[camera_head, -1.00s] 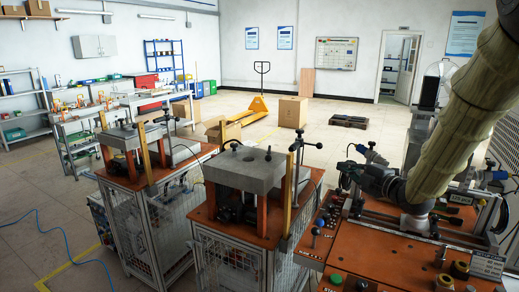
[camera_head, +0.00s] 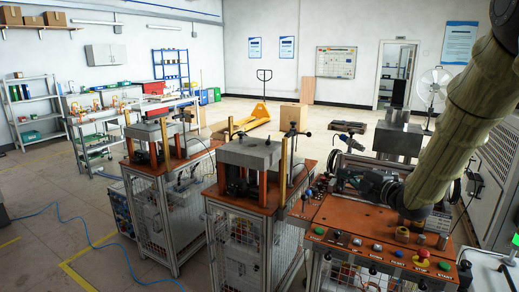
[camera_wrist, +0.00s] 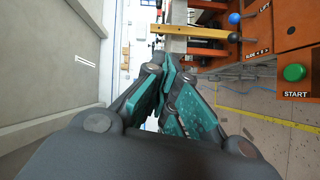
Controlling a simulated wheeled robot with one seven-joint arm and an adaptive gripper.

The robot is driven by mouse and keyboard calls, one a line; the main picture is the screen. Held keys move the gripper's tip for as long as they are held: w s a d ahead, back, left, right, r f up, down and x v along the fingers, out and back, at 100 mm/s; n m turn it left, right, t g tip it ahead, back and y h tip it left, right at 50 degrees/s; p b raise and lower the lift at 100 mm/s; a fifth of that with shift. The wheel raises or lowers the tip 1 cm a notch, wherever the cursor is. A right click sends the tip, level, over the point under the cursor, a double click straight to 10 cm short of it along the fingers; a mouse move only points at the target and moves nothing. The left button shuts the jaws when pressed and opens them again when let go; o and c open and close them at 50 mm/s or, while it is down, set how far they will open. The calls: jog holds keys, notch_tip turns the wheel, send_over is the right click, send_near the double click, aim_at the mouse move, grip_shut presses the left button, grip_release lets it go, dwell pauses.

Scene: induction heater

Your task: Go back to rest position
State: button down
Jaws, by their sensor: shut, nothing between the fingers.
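My arm comes down from the upper right in the head view. My gripper (camera_head: 343,179) is held in front of and over the orange-topped induction heater bench (camera_head: 345,213), pointing left. Whether it touches anything there cannot be told from this view. In the wrist view my gripper (camera_wrist: 163,75) shows its teal finger pads together, with nothing between them. An orange panel with a green START button (camera_wrist: 294,73) lies at the right of the wrist view.
Two caged press stations (camera_head: 250,165) (camera_head: 160,150) stand to the left of the bench. A grey cabinet (camera_head: 495,130) stands at the right. A blue hose (camera_head: 75,220) lies on the floor at the left. Open floor lies farther back, around a yellow pallet truck (camera_head: 250,118).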

jog(key=s+a+f+m+g+h, duration=0.1)
jog(key=s+f+m+h, duration=0.15)
jog(key=f, duration=0.85)
jog(key=s+a+f+m+g+h, duration=0.15)
jog(key=f+m, duration=0.25)
jog(key=f, duration=0.6)
jog(key=s+f+m+g+h, duration=0.1)
jog(key=s+f+m+g, duration=0.15)
jog(key=s+f, duration=0.6)
jog(key=s+f+m+g+h, duration=0.15)
jog(key=s+f+m, duration=0.35)
jog(key=f, duration=0.6)
jog(key=s+f+m+g, duration=0.2)
jog(key=s+f, duration=0.3)
jog(key=s, duration=0.6)
jog(key=s+a+f+m+g+h, duration=0.1)
jog(key=s+f+m+g, duration=0.2)
jog(key=s, duration=0.9)
jog(key=s+a+f+m+g, duration=0.1)
jog(key=s+f+m+g, duration=0.1)
jog(key=s+f+g, duration=0.2)
jog(key=s+f, duration=0.3)
jog(key=s, duration=0.5)
jog(key=shift+a+f+h, duration=0.15)
jog(key=shift+f+h, duration=0.05)
jog(key=shift+h, duration=0.15)
jog(key=shift+s, duration=0.1)
